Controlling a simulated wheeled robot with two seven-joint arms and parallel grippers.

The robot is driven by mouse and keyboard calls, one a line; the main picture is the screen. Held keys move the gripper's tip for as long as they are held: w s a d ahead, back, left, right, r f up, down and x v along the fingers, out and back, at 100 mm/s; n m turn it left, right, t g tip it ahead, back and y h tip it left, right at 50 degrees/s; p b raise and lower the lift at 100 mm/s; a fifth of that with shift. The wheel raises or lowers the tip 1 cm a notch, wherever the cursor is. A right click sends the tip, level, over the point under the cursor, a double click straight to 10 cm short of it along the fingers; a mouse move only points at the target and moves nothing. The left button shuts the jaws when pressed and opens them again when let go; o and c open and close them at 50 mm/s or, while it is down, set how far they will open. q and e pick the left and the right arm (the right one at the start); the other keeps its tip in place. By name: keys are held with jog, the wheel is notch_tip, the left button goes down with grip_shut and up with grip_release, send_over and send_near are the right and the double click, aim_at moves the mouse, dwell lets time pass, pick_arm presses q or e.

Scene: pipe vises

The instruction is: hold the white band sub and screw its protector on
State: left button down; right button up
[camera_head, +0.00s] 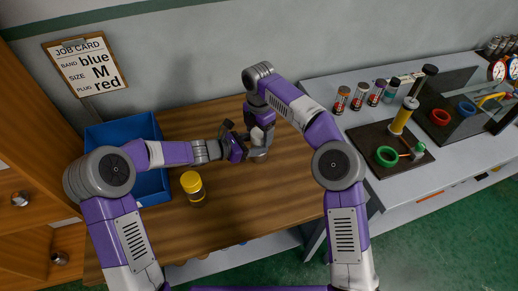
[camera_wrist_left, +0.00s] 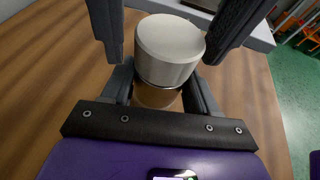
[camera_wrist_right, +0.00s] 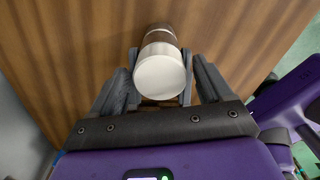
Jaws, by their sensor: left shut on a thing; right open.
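A short cylinder, the sub with a pale protector, stands between my two grippers above the wooden table. In the left wrist view it has a pale off-white top, the protector (camera_wrist_left: 170,45), over a copper-brown body, the sub (camera_wrist_left: 155,96). The right wrist view shows the pale end (camera_wrist_right: 160,77) nearest and the brown body (camera_wrist_right: 160,35) beyond. My left gripper (camera_wrist_left: 160,90) is shut on the brown body. My right gripper (camera_wrist_right: 160,85) is open, its fingers on either side of the pale end with gaps. I cannot tell whether the protector is fully seated.
A blue bin (camera_head: 150,190) is at the left. A job card (camera_head: 86,65) hangs on the wall. The grey bench at right holds several banded cylinders (camera_head: 358,97), a yellow post (camera_head: 403,118) and a green ring (camera_head: 386,156).

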jog(key=c, duration=1.1)
jog(key=shift+o, duration=0.2)
jog(key=shift+m, duration=1.6)
jog(key=o, duration=1.2)
jog(key=shift+c, duration=0.2)
jog(key=shift+r, duration=2.25)
